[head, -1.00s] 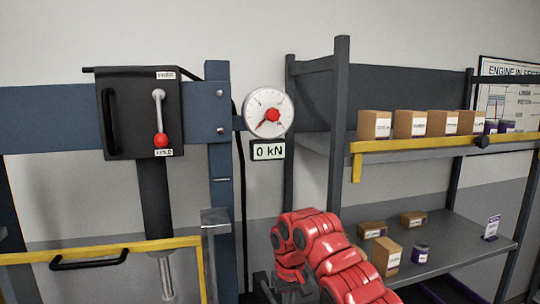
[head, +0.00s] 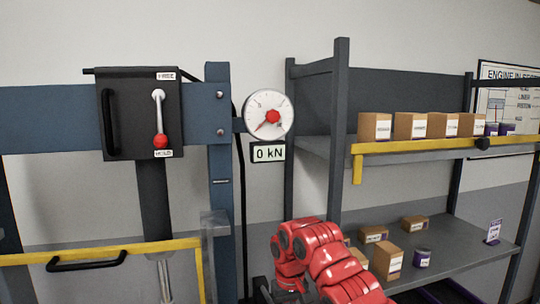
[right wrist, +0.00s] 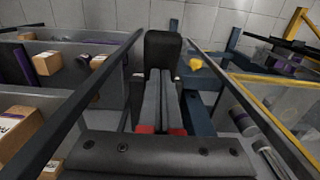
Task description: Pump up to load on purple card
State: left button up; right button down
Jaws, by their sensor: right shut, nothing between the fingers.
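The round white gauge (head: 269,115) has a red hub, and its needle points to the lower left. The display (head: 268,152) below it reads 0 kN. A small purple and white card (head: 493,231) stands at the right end of the lower shelf; its text is too small to read. My red right arm comes in at the bottom centre of the head view, with its gripper hidden there. In the right wrist view my right gripper (right wrist: 162,74) is shut and empty, close to a black upright part (right wrist: 163,47); I cannot tell whether they touch. My left gripper is not in view.
A dark box with a red-knobbed lever (head: 160,140), pointing down, is on the blue press frame (head: 220,165). A yellow-railed guard (head: 150,248) crosses the lower left. Shelves (head: 450,255) with cardboard boxes (head: 388,261) and small jars stand to the right.

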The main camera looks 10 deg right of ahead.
notch_tip(320, 180, down, 15)
jog(key=b, duration=1.2)
notch_tip(320, 180, up, 17)
jog(key=p, duration=1.2)
jog(key=shift+r, duration=0.15)
jog(key=shift+f+b, duration=1.05)
jog(key=shift+f, duration=0.2)
notch_tip(320, 180, down, 14)
jog(key=b, duration=1.2)
notch_tip(320, 180, up, 17)
jog(key=p, duration=1.1)
jog(key=shift+f, duration=0.3)
